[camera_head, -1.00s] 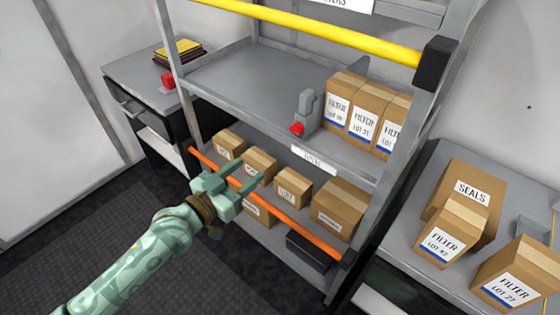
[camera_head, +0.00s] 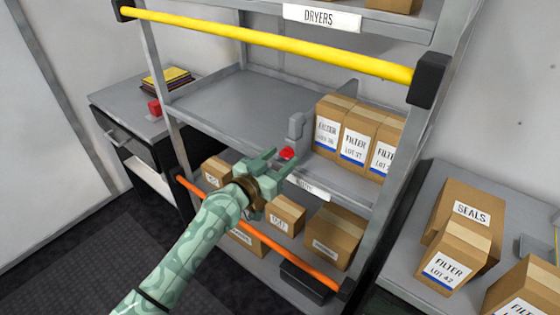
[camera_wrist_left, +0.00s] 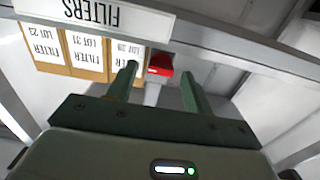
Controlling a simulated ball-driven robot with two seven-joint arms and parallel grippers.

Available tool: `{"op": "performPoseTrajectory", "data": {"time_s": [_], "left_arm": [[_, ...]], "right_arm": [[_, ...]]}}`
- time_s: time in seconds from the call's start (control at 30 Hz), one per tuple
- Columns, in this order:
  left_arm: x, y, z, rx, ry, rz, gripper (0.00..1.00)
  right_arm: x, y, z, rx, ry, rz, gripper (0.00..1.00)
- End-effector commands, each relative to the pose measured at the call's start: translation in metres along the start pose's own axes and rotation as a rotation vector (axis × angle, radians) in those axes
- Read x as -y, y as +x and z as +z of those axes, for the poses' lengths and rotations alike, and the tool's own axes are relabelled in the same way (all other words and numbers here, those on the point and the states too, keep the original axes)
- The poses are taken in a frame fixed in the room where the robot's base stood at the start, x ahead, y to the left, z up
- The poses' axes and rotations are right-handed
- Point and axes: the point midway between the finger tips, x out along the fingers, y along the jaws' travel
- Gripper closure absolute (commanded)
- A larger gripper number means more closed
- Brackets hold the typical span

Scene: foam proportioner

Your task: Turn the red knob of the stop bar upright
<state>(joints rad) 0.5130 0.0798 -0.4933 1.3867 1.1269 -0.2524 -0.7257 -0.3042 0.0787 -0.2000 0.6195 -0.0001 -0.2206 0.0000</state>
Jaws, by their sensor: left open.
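The red knob (camera_head: 287,153) sits at the front of the grey stop bar (camera_head: 297,128) on the middle shelf, left of the filter boxes. The knob sits low, at the foot of the bar's raised grey part. My left gripper (camera_head: 281,163) is open and empty just in front of the knob, at the shelf's front edge. In the left wrist view, which shows labels upside down, the red knob (camera_wrist_left: 161,64) appears between the two fingertips. I cannot tell whether either finger touches it. My right gripper is not in view.
Filter boxes (camera_head: 356,137) stand right of the stop bar. A yellow bar (camera_head: 270,43) crosses above, and an orange bar (camera_head: 262,233) crosses the lower shelf with its boxes. A label plate (camera_head: 308,188) is on the shelf edge. The shelf's left part is clear.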

Motion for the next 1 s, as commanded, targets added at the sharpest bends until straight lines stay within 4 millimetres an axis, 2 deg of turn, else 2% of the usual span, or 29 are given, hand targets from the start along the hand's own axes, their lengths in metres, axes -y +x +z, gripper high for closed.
{"op": "performPoseTrajectory", "data": {"time_s": [0.3,0.33,0.4,0.5,0.77,1.0], "left_arm": [[0.0002,0.0042,-0.0006,0.000,0.000,0.000,0.49],[0.0002,0.0042,-0.0006,0.000,0.000,0.000,0.52],[0.0002,0.0041,-0.0005,0.000,0.000,-0.001,0.71],[0.0002,0.0040,-0.0005,0.000,0.000,-0.001,0.94],[0.0003,0.0039,-0.0004,0.000,-0.018,-0.001,0.94],[0.0006,0.0040,-0.0008,-0.001,-0.125,0.000,0.94]], "right_arm": [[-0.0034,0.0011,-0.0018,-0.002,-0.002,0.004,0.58],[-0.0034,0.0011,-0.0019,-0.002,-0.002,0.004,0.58],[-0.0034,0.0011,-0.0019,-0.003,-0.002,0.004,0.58],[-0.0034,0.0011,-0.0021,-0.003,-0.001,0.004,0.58],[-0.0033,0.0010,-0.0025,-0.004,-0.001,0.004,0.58],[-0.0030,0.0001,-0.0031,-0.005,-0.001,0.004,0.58]]}}
